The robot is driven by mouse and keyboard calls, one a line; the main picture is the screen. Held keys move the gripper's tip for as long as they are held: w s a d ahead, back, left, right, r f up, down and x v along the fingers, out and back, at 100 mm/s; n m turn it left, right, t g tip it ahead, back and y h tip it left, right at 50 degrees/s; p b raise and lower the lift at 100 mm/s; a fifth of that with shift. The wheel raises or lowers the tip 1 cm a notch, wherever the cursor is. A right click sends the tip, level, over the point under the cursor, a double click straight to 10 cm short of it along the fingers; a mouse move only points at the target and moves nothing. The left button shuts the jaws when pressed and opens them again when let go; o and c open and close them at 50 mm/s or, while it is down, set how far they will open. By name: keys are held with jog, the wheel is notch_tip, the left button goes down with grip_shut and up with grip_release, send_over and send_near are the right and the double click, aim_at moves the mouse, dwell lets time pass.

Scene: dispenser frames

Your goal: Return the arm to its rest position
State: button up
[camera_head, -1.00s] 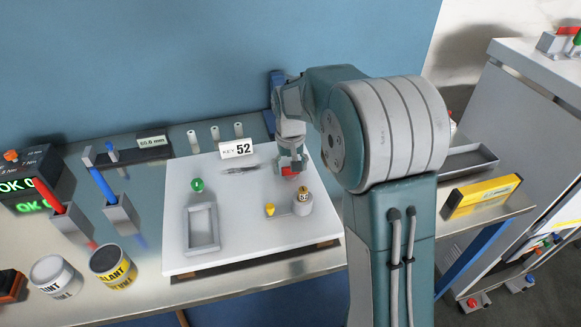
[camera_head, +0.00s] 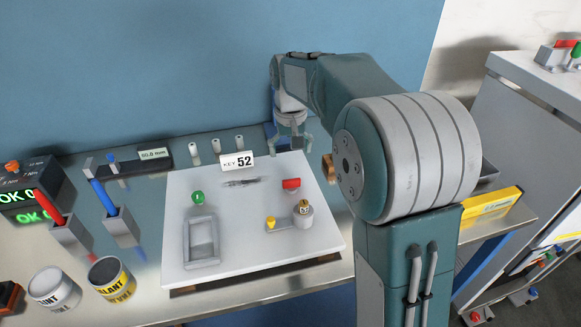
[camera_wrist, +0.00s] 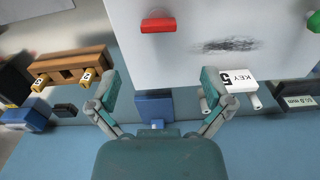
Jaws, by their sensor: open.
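My gripper (camera_head: 291,137) hangs above the back edge of the white board (camera_head: 240,247), empty. In the wrist view its two fingers (camera_wrist: 156,88) stand wide apart with nothing between them. A red piece (camera_head: 291,184) lies on the board in front of the gripper, apart from it; it also shows at the top of the wrist view (camera_wrist: 158,25). My arm bends over the right side of the board and hides part of the table behind it.
Cans (camera_head: 112,279) stand at left. A yellow box (camera_head: 490,204) is at right. A blue wall (camera_head: 200,60) rises behind.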

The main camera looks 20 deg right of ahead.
jog(key=shift+r, duration=1.1)
jog(key=s+r+t, duration=0.1)
jog(key=s+t, duration=0.4)
jog(key=s, duration=2.2)
jog(key=shift+s+n+t, duration=0.2)
jog(key=shift+n+t, duration=0.1)
jog(key=shift+n, duration=0.1)
jog(key=shift+r, duration=0.15)
